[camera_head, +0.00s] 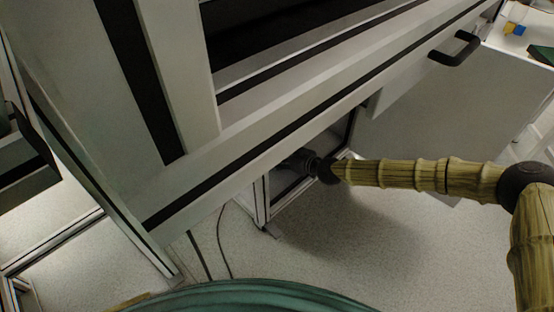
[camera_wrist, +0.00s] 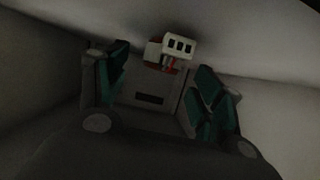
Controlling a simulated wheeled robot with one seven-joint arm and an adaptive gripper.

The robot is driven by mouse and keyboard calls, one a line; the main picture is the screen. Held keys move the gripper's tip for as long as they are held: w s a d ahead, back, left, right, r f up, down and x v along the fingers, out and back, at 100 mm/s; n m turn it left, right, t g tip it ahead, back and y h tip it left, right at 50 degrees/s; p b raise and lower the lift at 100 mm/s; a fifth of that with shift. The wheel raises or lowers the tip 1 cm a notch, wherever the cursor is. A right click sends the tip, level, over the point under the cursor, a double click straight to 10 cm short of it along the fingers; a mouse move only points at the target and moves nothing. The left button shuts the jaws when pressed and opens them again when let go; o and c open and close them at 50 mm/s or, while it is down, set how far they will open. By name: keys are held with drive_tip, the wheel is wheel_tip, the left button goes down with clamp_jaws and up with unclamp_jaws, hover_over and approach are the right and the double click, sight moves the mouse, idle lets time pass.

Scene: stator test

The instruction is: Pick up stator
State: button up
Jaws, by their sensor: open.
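My gripper (camera_wrist: 162,80) shows in the wrist view, its two fingers with dark green pads spread apart and nothing clearly held between them. A small white block (camera_wrist: 179,44) with several dark square openings and red parts below it appears beyond the fingertips. I cannot tell whether it is the stator or whether it touches the fingers. The wrist view is dark. In the head view my arm reaches left under the edge of a grey frame, and its far end is mostly hidden there. I cannot make out a stator in the head view.
A large grey machine frame (camera_head: 285,105) with black slots crosses the head view above my arm's end. A black handle (camera_head: 455,48) sits on its right side. Small blue and yellow items (camera_head: 514,28) lie at the top right. Speckled floor (camera_head: 350,265) is open below.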

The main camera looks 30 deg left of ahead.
drive_tip(key=shift+b+x, duration=0.6)
drive_tip(key=shift+x, duration=0.8)
drive_tip(key=shift+a, duration=0.1)
drive_tip(key=shift+c, duration=0.2)
drive_tip(key=c, duration=1.2)
drive_tip(key=shift+c, duration=0.2)
drive_tip(key=shift+r, duration=0.1)
